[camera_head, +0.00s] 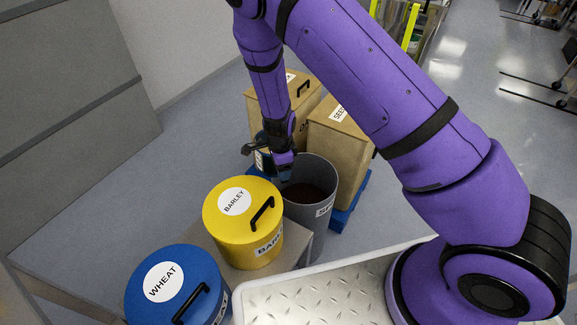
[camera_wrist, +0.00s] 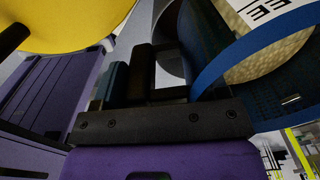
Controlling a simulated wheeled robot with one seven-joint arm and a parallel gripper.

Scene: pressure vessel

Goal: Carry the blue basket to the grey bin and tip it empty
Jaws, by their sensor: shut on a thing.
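The grey bin (camera_head: 304,228) is an open round tub with dark contents, right of the yellow drum. My gripper (camera_head: 284,166) is low over the bin's far left rim. In the wrist view the dark jaws (camera_wrist: 158,82) hold the basket's edge, and the basket wall (camera_wrist: 262,102) fills the right side. The bin's grey curved rim (camera_wrist: 172,42) shows beyond the jaws.
A yellow barley drum (camera_head: 240,232) stands left of the bin, close to my gripper. A blue wheat drum (camera_head: 178,284) is nearer. Wooden boxes (camera_head: 336,158) stand behind the bin on a blue pallet (camera_head: 346,212). Clear floor (camera_head: 150,190) lies left.

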